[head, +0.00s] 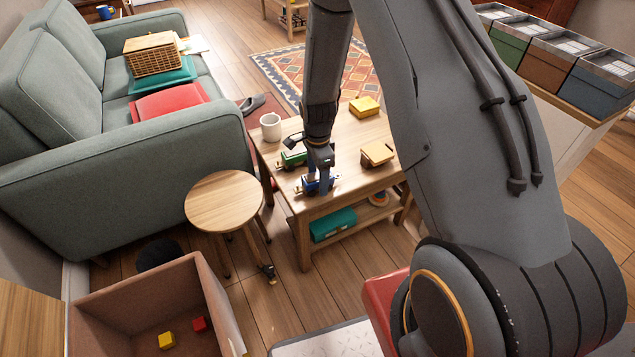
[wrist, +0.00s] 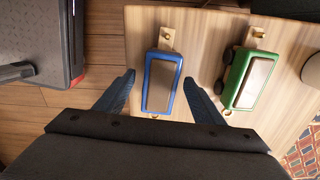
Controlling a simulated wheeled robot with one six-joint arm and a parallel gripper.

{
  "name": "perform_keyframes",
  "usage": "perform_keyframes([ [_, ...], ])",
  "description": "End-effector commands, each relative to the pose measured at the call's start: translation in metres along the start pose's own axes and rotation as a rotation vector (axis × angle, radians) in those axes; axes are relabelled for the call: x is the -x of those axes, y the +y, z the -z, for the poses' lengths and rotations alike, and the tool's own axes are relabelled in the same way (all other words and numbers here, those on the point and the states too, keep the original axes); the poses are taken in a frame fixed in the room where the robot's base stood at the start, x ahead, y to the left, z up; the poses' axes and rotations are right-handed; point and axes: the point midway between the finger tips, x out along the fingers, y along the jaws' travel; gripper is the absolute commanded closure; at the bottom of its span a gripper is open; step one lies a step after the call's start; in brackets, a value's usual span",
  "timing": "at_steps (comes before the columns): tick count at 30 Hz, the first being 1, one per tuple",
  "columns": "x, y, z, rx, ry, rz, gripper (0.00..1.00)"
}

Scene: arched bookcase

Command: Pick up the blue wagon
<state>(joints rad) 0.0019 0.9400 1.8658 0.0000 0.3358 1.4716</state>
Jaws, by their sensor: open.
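The blue wagon (wrist: 162,82) sits on the wooden coffee table (wrist: 205,25), with a light wooden tab and peg at its far end in the wrist view. In the head view the blue wagon (head: 313,186) is partly hidden by my gripper (head: 318,183), near the table's front left corner. My gripper (wrist: 160,103) is open, with one finger on each side of the wagon's near half. I see gaps between the fingers and the wagon. I cannot tell the exact height of the fingertips.
A green wagon (wrist: 247,80) stands close to the right finger; it also shows in the head view (head: 292,159). A round stool (head: 224,202) stands left, beside the sofa (head: 150,150).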

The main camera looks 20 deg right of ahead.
Motion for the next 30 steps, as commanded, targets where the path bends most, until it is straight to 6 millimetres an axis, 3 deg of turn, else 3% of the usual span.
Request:
perform_keyframes([
  [17, -0.0040, -0.0001, 0.0000, 0.000, 0.000, 0.000, 0.38],
  [25, -0.0040, -0.0001, 0.0000, 0.000, 0.000, 0.000, 0.83],
  [30, -0.0039, -0.0002, 0.0000, 0.000, 0.000, 0.000, 0.84],
])
